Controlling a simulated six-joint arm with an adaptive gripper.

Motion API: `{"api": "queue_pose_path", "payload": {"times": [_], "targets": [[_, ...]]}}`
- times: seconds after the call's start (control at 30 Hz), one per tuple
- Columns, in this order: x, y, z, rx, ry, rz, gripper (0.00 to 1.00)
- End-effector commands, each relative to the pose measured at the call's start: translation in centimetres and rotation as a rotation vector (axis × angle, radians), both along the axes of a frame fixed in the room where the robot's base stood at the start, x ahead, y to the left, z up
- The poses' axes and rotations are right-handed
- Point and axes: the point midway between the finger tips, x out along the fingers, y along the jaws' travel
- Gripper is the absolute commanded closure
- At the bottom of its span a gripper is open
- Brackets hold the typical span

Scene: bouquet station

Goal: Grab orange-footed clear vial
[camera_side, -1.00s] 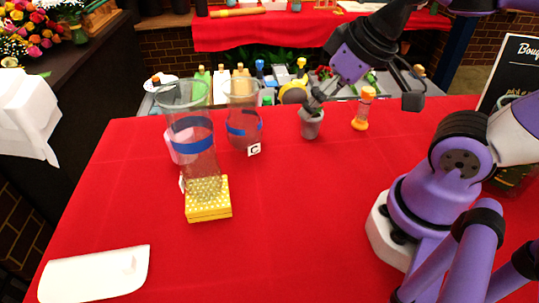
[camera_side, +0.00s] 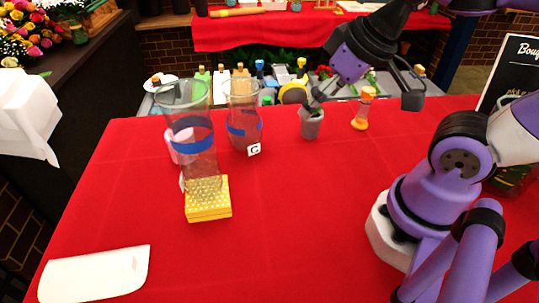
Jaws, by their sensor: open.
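The orange-footed clear vial (camera_side: 362,108) stands upright on the red table near its back edge. It has an orange foot, a clear body and an orange top. My gripper (camera_side: 362,101) is open and empty, pointing down over the back of the table. One dark finger shows left of the vial and the other right of it, with the vial between them in the picture. Whether the fingers are level with the vial in depth cannot be told from this view.
A small grey pot (camera_side: 311,126) stands left of the vial, partly behind my left finger. Clear vases with blue bands (camera_side: 193,135) (camera_side: 242,128) and a yellow dotted block (camera_side: 208,208) stand further left. A white sheet (camera_side: 95,275) lies front left. The middle of the table is clear.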

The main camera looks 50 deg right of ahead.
Motion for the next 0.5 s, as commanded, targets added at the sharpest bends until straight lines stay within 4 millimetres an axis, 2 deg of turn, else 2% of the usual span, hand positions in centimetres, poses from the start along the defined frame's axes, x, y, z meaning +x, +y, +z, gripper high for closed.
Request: {"api": "queue_pose_path", "payload": {"times": [0.4,0.5], "targets": [[0.01,-0.03,0.00,0.000,0.000,-0.001,0.29],[0.37,-0.94,-0.04,-0.003,0.007,-0.035,0.29]]}}
